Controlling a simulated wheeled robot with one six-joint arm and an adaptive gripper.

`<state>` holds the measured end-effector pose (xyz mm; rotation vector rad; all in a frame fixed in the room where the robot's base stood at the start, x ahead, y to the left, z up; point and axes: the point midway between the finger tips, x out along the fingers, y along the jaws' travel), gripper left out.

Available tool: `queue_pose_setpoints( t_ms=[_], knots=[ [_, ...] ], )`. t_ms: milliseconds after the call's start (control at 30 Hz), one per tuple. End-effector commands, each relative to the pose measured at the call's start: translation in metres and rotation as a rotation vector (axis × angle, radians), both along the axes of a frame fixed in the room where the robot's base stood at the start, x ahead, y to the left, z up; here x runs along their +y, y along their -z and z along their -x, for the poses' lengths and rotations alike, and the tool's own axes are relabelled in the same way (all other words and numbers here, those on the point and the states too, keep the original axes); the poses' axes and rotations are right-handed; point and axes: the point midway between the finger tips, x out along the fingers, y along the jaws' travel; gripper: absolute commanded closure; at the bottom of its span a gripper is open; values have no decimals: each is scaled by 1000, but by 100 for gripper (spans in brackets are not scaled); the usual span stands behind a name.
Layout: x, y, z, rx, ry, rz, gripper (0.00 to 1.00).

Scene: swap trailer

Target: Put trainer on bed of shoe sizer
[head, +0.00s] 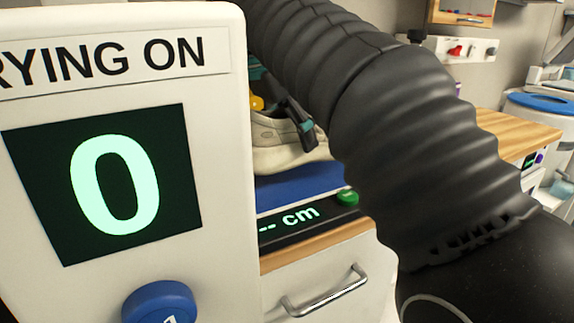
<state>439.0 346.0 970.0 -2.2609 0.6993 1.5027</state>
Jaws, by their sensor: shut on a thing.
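A pale cream trainer (280,150) shows partly in the head view, between the white panel and my black arm. My gripper (303,130) is at its upper side, with one dark finger with a teal patch showing. It is shut on the trainer. The shoe sizer has a blue bed (300,186) and a dark front display (290,228) reading "-- cm" with a green button (347,198). The trainer is just over the bed; I cannot tell whether its sole touches it. The trainer's left part and most of the gripper are hidden.
A white panel (225,190) with "0" on its screen and a blue knob (160,304) blocks the left. A drawer with a metal handle (325,292) is below the sizer. A wooden counter (515,135) and a blue-lidded bin (545,103) stand at right.

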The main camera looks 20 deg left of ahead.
Motion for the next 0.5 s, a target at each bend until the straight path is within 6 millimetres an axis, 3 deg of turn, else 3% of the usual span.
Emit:
queue_pose_setpoints(
  t_ms=[267,500],
  knots=[
    [7,13,5,-1,3,-1,65],
    [11,46,9,-1,-7,-1,65]
  ],
)
